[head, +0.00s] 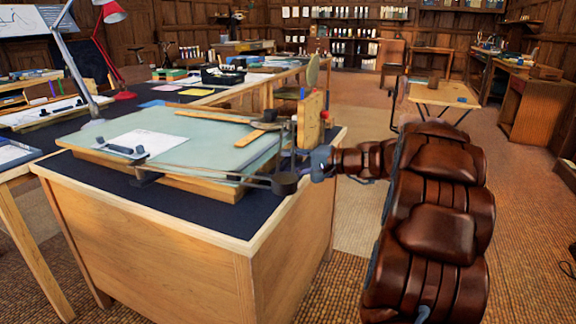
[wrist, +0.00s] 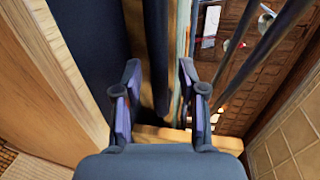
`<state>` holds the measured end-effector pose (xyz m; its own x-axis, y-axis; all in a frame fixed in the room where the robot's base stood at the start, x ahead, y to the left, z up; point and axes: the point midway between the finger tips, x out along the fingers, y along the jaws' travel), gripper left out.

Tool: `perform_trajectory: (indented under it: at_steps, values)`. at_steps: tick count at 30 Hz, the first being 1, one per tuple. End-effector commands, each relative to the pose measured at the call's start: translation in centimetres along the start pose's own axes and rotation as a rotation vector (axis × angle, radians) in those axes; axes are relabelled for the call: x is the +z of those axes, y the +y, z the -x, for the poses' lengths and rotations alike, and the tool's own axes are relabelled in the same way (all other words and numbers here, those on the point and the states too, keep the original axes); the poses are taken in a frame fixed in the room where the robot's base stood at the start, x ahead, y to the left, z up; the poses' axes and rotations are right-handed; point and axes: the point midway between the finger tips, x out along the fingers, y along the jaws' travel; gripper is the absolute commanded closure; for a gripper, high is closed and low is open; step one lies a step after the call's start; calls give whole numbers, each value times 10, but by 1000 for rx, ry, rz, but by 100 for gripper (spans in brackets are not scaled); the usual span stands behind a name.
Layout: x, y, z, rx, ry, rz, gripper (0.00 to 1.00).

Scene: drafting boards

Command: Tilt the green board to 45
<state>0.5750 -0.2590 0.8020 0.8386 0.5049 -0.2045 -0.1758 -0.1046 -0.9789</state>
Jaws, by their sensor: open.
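The pale green board (head: 185,140) lies nearly flat, with a slight tilt, on its wooden base (head: 170,178) on the desk. Paper and a dark weight rest on it. My gripper (head: 312,163) is beside the board's right edge, reaching in from the right. In the wrist view my gripper (wrist: 160,98) is open, its two fingers apart. A dark bar (wrist: 156,45) and a thin greenish board edge (wrist: 192,30) run between or just beyond the fingers. I cannot tell whether either finger touches them. A dark round knob (head: 285,183) sits at the board's near right corner.
The desk (head: 140,235) has a dark top and wooden sides. A wooden upright piece (head: 310,118) stands behind my gripper. A lamp (head: 78,60) stands at the left. Open floor (head: 365,215) lies right of the desk, with a small table (head: 443,94) farther back.

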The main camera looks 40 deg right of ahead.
Motion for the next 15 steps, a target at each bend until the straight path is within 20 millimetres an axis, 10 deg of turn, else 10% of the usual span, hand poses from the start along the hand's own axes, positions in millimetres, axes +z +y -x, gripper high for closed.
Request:
perform_trajectory:
  at_steps: [10, 15]
  values:
    - [0, 0, -4, -1, 1, -1, 59]
    - [0, 0, -4, -1, 1, -1, 75]
